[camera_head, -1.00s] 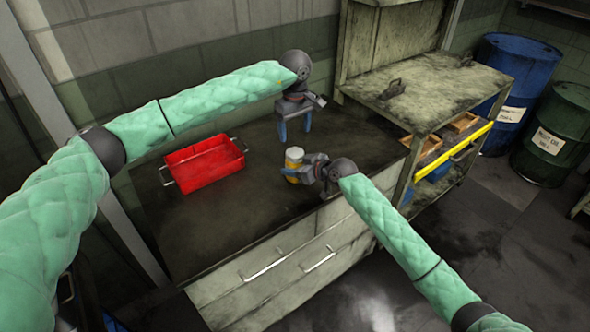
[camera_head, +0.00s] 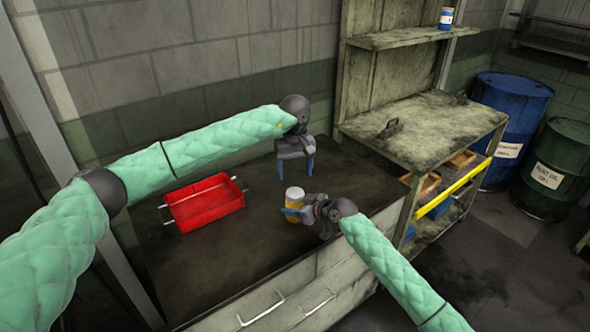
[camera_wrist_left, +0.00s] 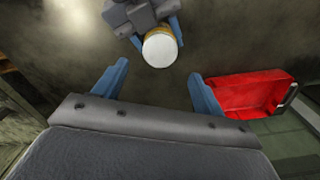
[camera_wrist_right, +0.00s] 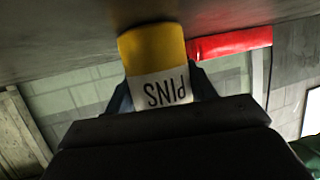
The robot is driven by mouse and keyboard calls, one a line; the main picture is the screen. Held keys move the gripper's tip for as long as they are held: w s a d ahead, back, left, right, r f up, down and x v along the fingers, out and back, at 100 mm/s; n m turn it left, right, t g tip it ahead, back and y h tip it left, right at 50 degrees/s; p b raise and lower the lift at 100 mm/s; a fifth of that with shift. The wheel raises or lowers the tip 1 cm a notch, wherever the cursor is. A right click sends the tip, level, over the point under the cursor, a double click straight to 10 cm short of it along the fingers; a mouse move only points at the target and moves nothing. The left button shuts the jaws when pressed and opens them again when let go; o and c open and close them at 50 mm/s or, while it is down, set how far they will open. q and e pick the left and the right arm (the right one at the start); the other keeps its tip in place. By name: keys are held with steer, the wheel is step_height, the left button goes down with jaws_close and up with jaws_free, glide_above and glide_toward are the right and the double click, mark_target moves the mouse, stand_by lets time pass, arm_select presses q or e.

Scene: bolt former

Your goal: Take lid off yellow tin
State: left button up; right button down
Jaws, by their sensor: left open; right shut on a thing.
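The yellow tin (camera_head: 293,209) stands upright over the workbench near its front edge, its white lid (camera_head: 294,192) on top. My right gripper (camera_wrist_right: 162,92) is shut around the tin from the side. The right wrist view shows the yellow tin body (camera_wrist_right: 152,48) and an upside-down white label reading PINS. I cannot tell whether the tin touches the bench. My left gripper (camera_head: 295,172) is open and empty, fingers pointing down, behind and above the tin. In the left wrist view the round lid (camera_wrist_left: 160,50) lies just beyond its open fingertips (camera_wrist_left: 157,70), apart from them.
A red tray (camera_head: 206,203) with wire handles sits on the bench (camera_head: 245,245), left of the tin. A worn shelf unit (camera_head: 430,130) with wooden bins and a yellow bar stands at right. Blue (camera_head: 512,120) and green (camera_head: 558,165) drums stand beyond it.

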mark_target(295, 192)
arm_select(q)
step_height(295, 192, down, 8)
steer(key=shift+r, duration=0.25)
steer(key=c, duration=1)
